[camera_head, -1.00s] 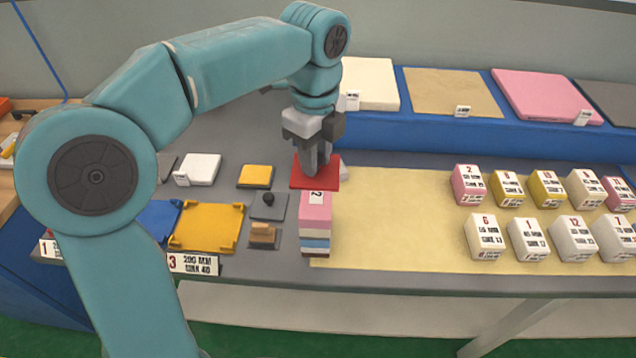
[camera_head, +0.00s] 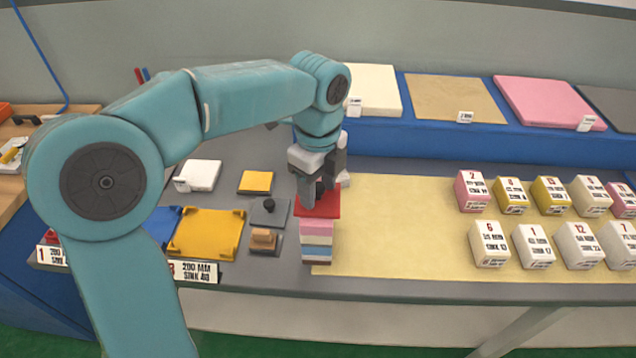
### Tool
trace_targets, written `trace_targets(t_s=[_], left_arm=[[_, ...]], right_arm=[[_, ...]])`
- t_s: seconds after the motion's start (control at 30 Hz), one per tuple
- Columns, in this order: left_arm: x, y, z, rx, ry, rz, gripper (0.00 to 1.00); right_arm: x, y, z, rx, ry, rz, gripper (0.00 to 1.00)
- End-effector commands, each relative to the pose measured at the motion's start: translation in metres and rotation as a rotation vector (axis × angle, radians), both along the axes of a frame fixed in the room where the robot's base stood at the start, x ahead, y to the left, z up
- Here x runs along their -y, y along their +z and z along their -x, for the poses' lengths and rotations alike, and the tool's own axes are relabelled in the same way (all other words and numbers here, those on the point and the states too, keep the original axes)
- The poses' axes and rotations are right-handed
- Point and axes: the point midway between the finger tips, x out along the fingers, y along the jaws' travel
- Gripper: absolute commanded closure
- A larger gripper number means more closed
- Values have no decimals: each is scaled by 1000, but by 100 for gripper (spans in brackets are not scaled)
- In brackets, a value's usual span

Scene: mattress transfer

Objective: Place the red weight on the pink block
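The red weight (camera_head: 318,207) is a flat red plate with a dark knob. It lies flat on the pink block (camera_head: 318,230), seemingly touching it and hiding its top. The pink block is the top of a layered stack with white, blue and brown bands. My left gripper (camera_head: 318,190) points down just over the red weight. Its fingers look apart, with the dark knob showing between them. My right gripper is not in view.
A cream mat (camera_head: 400,230) lies right of the stack, with several numbered blocks (camera_head: 490,244) at its right. Left are a yellow tray (camera_head: 207,234), a grey knobbed plate (camera_head: 268,212) and a small wooden-handled piece (camera_head: 264,240). A blue shelf (camera_head: 440,135) carries flat pads behind.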

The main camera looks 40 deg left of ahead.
Motion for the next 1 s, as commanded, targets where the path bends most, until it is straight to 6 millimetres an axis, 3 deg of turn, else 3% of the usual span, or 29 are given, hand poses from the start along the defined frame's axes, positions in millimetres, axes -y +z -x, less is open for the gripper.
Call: trace_targets(t_s=[0.23, 0.37, 0.8, 1.0], left_arm=[[0, 1, 0, 0, 0, 0, 48], [0, 12, -1, 2, 0, 0, 48], [0, 106, -1, 3, 0, 0, 48], [0, 123, 0, 0, 0, 0, 48]], right_arm=[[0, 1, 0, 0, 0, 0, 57], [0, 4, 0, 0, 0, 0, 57], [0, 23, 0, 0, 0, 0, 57], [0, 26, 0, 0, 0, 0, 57]])
